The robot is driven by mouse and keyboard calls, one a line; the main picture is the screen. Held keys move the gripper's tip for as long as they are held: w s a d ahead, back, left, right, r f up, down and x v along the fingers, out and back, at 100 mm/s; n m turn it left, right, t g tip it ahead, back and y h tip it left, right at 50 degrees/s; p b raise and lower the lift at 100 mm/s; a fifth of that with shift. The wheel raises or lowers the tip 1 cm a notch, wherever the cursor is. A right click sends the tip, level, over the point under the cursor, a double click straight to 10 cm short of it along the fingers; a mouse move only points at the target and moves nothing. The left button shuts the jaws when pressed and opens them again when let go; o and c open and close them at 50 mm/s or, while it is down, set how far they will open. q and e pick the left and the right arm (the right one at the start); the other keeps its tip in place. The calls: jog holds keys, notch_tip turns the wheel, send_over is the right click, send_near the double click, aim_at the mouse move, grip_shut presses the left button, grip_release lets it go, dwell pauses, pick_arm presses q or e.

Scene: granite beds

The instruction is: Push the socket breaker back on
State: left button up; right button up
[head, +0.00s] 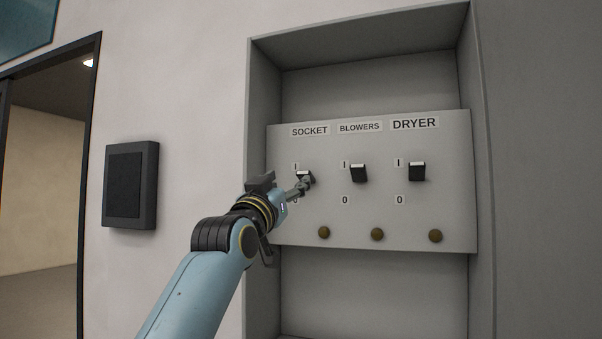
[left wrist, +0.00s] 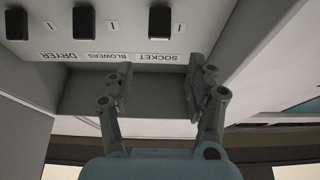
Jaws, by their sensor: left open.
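The socket breaker (head: 304,175) is a dark lever with a pale top edge, under the SOCKET label on the grey panel. It sits beside the I mark, about level with the other two levers. My left gripper (head: 303,186) is just below it and hides its lower part in the head view. In the left wrist view, the panel is upside down, the socket breaker (left wrist: 159,22) lies beyond the fingers, and my left gripper (left wrist: 159,85) has its two fingers apart with nothing between them. I cannot tell whether a fingertip touches the lever. My right gripper is not in view.
The blowers breaker (head: 358,173) and dryer breaker (head: 417,171) stand to the right, both beside their I marks. Several brass knobs (head: 377,234) line the panel's lower edge. The recess frame (head: 263,120) borders the panel. A dark wall box (head: 131,184) hangs at left, near a doorway.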

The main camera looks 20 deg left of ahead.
aim_at(303, 171)
pick_arm(q)
jog(key=p+x, duration=0.2)
jog(key=x, duration=0.7)
jog(key=shift+w+f+p, duration=0.15)
jog(key=shift+p, duration=0.2)
jog(key=shift+w, duration=0.65)
jog(key=shift+s, duration=0.1)
jog(key=shift+c, duration=0.7)
grip_shut()
jog(key=p, duration=0.3)
jog(key=r+g+p, duration=0.1)
jog(key=p, duration=0.2)
jog(key=shift+w+r+g, duration=0.2)
jog(key=shift+r+g, duration=0.1)
jog(key=shift+r, duration=0.05)
jog(key=shift+w+g, duration=0.1)
jog(key=shift+g, duration=0.2)
jog(key=shift+w+f+g, duration=0.1)
jog(key=shift+f+g, duration=0.05)
jog(key=shift+g, duration=0.15)
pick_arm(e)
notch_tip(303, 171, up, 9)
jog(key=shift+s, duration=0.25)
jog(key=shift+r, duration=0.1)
